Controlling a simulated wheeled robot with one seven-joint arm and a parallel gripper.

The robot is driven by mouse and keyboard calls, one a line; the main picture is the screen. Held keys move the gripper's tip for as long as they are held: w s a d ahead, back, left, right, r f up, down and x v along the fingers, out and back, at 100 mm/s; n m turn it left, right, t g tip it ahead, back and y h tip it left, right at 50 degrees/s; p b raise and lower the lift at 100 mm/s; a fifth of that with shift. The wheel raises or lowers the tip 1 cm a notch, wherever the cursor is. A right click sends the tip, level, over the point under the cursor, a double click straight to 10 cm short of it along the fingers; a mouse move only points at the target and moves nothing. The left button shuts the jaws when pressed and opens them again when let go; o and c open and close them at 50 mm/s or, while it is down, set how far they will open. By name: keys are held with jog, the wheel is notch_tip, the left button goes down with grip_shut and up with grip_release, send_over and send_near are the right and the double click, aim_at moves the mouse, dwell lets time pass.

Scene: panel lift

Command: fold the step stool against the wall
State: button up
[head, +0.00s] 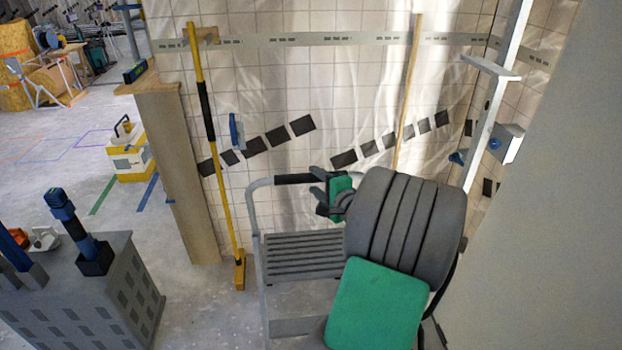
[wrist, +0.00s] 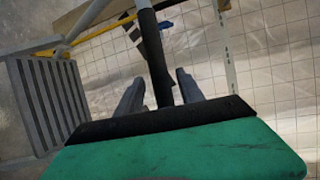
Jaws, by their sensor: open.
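The step stool stands unfolded on the floor in front of the tiled wall, with a light grey tube frame, a ribbed grey step (head: 302,256) and a black-sleeved top bar (head: 293,179). My gripper (head: 319,192) is at the right end of that bar in the head view. In the wrist view the black sleeve (wrist: 154,65) runs between the two spread fingers of my gripper (wrist: 160,92). The ribbed step (wrist: 47,98) shows at left there. I cannot tell whether a finger touches the bar. My arm hides the stool's right side in the head view.
A yellow-handled broom (head: 218,150) leans at the wall left of the stool, beside a wooden post (head: 178,170). A grey box with tools (head: 95,290) stands at lower left. A pale panel (head: 545,210) closes the right side. Floor lies open behind the box.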

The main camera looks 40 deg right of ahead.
aim_at(313, 179)
jog(key=shift+x, duration=1.6)
jog(key=shift+a, duration=0.1)
jog(key=shift+c, duration=0.4)
grip_shut()
